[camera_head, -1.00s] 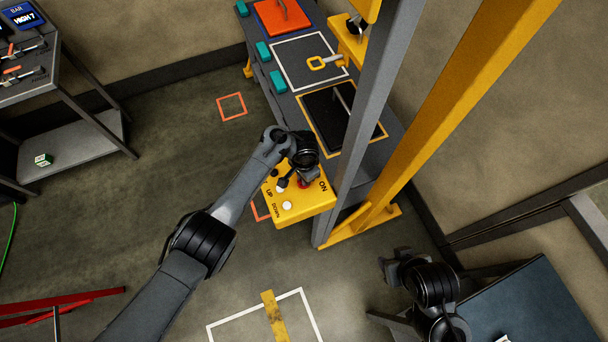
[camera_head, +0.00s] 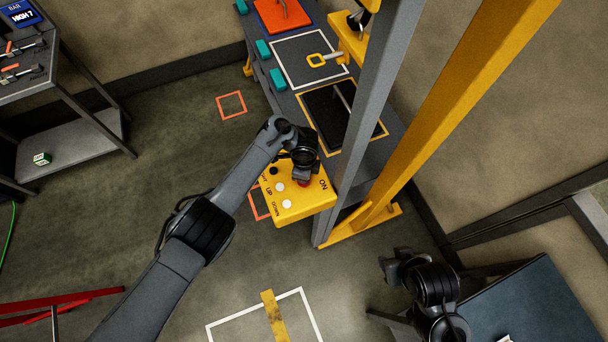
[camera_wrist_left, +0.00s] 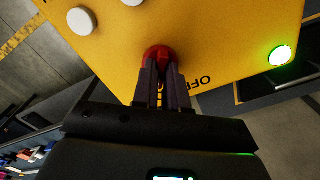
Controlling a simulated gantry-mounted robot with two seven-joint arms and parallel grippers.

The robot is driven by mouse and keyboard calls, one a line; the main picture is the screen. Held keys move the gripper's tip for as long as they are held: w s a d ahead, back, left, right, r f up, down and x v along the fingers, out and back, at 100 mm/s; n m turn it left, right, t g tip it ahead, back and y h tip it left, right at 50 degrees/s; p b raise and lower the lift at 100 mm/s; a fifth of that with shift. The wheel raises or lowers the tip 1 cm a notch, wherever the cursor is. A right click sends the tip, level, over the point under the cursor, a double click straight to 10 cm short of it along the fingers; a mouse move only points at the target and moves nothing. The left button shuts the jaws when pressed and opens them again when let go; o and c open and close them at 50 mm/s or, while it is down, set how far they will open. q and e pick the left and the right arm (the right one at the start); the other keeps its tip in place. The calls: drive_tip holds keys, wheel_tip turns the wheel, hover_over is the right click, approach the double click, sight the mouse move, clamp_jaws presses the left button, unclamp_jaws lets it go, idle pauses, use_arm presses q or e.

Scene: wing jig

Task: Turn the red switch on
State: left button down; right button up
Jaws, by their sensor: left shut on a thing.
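The red switch (camera_wrist_left: 158,53) is on a yellow control box (camera_head: 305,207). In the left wrist view the fingers of my left gripper (camera_wrist_left: 160,75) are on the switch, one on each side, shut on it. The label OFF shows beside the fingers, and a round green light (camera_wrist_left: 280,56) glows near the box's corner. In the head view the wrist of my left gripper (camera_head: 303,178) covers most of the switch, with the label ON to its right. My right gripper (camera_head: 390,266) is at the lower right, away from the box; its fingers are too unclear to judge.
White buttons marked UP and DOWN (camera_head: 286,204) and a black knob (camera_head: 273,170) are on the box. A grey post (camera_head: 365,120) and a yellow slanted beam (camera_head: 455,110) rise close to its right. A grey bench (camera_head: 318,92) lies behind.

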use_arm(q)
drive_tip(key=shift+m, duration=0.9)
drive_tip(key=shift+b, duration=0.3)
drive_tip(key=c, duration=1.2)
unclamp_jaws()
drive_tip(key=shift+o, duration=0.2)
drive_tip(key=shift+r, duration=0.15)
wheel_tip(320, 180, up, 11)
drive_tip(key=p, duration=0.4)
drive_tip(key=shift+f+p, duration=0.2)
drive_tip(key=shift+p, duration=0.2)
